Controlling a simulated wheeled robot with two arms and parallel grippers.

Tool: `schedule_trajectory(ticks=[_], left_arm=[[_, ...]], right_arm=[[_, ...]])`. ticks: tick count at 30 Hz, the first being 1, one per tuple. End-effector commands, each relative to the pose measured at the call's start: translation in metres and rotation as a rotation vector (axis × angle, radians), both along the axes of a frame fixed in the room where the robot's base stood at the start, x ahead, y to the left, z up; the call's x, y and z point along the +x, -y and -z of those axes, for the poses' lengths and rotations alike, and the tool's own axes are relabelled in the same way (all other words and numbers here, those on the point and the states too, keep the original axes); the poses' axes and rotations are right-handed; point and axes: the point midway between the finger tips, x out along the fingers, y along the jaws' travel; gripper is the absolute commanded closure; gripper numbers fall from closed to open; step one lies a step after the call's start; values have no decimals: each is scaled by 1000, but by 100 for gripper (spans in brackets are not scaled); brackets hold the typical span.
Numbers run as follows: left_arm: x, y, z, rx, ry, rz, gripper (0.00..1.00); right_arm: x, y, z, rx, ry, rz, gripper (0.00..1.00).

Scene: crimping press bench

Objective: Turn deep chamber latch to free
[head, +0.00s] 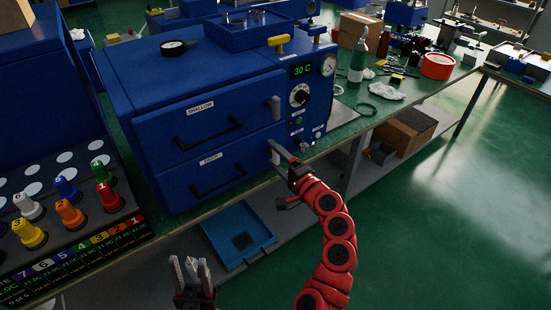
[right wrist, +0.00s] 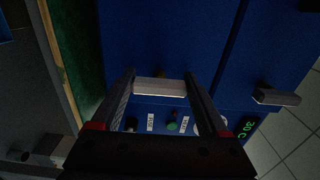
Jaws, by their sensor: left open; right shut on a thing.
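The blue two-chamber unit has an upper door marked SHALLOW (head: 200,107) and a lower door marked DEEP (head: 212,160). The deep chamber latch (head: 273,154) is a light grey bar at the right edge of the lower door. My right gripper (head: 283,158) is shut on it. In the right wrist view the latch (right wrist: 160,87) lies crosswise between the two fingers. The shallow chamber latch (head: 274,107) is at the upper door's right edge, apart from the gripper; it also shows in the right wrist view (right wrist: 276,97). My left gripper (head: 190,268) is open and empty, low in front.
A control panel with a 30 C display (head: 302,70), knob (head: 299,95) and gauge (head: 328,65) is right of the doors. A blue tray (head: 262,237) lies on the lower shelf. A rack of coloured connectors (head: 90,225) stands left. The floor at right is clear.

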Motion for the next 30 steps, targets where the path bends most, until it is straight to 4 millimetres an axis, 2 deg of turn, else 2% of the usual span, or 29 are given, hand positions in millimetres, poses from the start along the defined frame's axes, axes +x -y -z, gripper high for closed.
schedule_trajectory(ticks=[10, 11, 14, 15, 25, 30], left_arm=[[0, 0, 0, 0, 0, 0, 50], [0, 0, 0, 0, 0, 0, 50], [0, 0, 0, 0, 0, 0, 50], [0, 0, 0, 0, 0, 0, 50], [0, 0, 1, 0, 0, 0, 50], [0, 0, 3, 0, 0, 0, 50]], right_arm=[[0, -1, 2, -4, -2, -3, 78], [0, -1, 2, -4, -2, -2, 21], [0, -1, 1, -3, -1, -2, 3], [0, -1, 1, -3, 0, -2, 0], [-4, 3, 0, -1, 2, 1, 0], [-23, 16, 2, 1, -1, 2, 0]])
